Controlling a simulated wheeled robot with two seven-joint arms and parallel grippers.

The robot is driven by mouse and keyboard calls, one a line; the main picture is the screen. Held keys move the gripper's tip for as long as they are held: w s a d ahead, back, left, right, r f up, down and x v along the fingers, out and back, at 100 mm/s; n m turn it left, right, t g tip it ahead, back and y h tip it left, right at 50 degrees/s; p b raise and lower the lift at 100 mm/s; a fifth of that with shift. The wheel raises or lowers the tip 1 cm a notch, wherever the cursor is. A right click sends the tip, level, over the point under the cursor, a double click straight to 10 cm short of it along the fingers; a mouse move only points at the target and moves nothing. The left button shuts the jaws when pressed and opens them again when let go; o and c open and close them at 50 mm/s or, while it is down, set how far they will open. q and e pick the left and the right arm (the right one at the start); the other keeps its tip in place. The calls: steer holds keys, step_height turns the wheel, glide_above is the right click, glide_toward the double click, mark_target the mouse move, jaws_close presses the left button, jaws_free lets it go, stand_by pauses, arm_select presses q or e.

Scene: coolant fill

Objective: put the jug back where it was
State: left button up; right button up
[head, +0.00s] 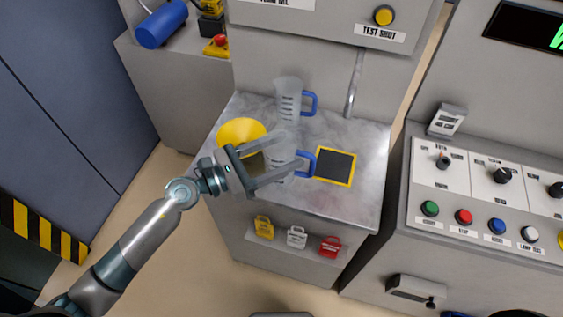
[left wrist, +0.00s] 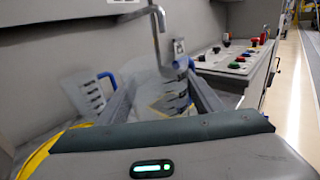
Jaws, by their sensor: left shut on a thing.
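A clear jug (head: 281,145) with dark markings and a blue handle is between the fingers of my left gripper (head: 291,153), which is shut on it. The held jug (left wrist: 172,92) also shows between the fingers in the left wrist view. I cannot tell whether its base touches the steel bench top (head: 370,140). A second clear jug (head: 288,98) with a blue handle stands behind it; it shows at the left in the left wrist view (left wrist: 84,93). A black pad with a yellow border (head: 336,167) lies bare to the right of the held jug. My right gripper is out of view.
A yellow funnel (head: 238,130) is left of the held jug, close to my gripper. A metal spout pipe (head: 354,84) hangs at the back. Several coloured tags (head: 297,237) hang on the bench front. A control console (head: 470,190) stands at the right.

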arm_select(q)
steer(key=shift+f, duration=2)
steer(key=shift+b, duration=0.3)
steer(key=shift+f, duration=0.2)
steer(key=o, duration=1.6)
steer(key=shift+r, duration=0.2)
